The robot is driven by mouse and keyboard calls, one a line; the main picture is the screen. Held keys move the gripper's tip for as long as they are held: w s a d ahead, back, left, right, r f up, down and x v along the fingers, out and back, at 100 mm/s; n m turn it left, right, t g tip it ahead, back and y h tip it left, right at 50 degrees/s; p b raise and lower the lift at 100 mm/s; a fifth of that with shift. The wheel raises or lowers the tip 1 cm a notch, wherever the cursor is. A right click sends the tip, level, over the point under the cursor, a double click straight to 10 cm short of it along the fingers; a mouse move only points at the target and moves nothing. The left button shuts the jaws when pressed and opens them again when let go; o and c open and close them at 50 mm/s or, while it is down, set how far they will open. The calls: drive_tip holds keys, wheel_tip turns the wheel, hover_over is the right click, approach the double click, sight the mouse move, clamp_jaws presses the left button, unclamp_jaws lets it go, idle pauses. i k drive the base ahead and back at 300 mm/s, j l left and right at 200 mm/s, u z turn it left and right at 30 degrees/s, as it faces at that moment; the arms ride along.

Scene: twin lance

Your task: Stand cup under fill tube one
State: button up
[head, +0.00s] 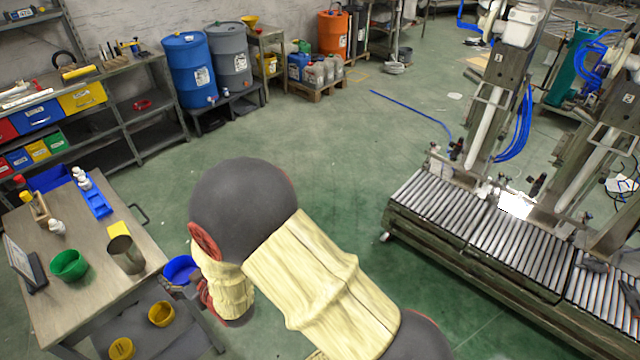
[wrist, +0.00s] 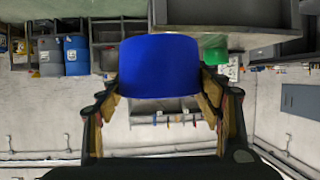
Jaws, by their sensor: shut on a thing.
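A blue cup (head: 180,269) is held in my gripper (head: 199,288), out past the right edge of the workbench at lower left. In the wrist view the cup (wrist: 160,66) sits between the two fingers of my gripper (wrist: 160,84), which are shut on it from both sides. Its tilt is hard to tell. Two pale fill tubes stand over the roller conveyor (head: 440,208) at right: a nearer-left tube (head: 486,125) and a further-right tube (head: 583,168). Their number plates are too small to read surely. The cup is far from both tubes.
The workbench (head: 150,290) carries a green bowl (head: 69,264), a metal cup (head: 125,255), a blue tray with bottles (head: 97,204) and a tablet (head: 22,262). Yellow cups lie on its lower shelf. Open green floor (head: 345,165) lies between bench and conveyor. Drums stand at the back.

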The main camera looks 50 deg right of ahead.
sight(439, 204)
drive_tip(key=l+z, duration=0.35)
drive_tip(key=i+l+z, duration=0.1)
drive_tip(key=l+z, duration=0.3)
drive_tip(key=l, duration=0.2)
drive_tip(key=i+l+z, duration=0.1)
drive_tip(key=l+z, duration=0.25)
drive_tip(key=i+l, duration=0.15)
drive_tip(key=l, duration=0.25)
drive_tip(key=i+l, duration=0.1)
drive_tip(key=l, duration=0.3)
drive_tip(key=i+l, duration=0.15)
drive_tip(key=l, duration=0.25)
drive_tip(key=i+l, duration=0.15)
drive_tip(key=l, duration=0.3)
drive_tip(key=i+l, duration=0.15)
drive_tip(key=l, duration=0.25)
drive_tip(key=i+l, duration=0.1)
drive_tip(key=l, duration=0.3)
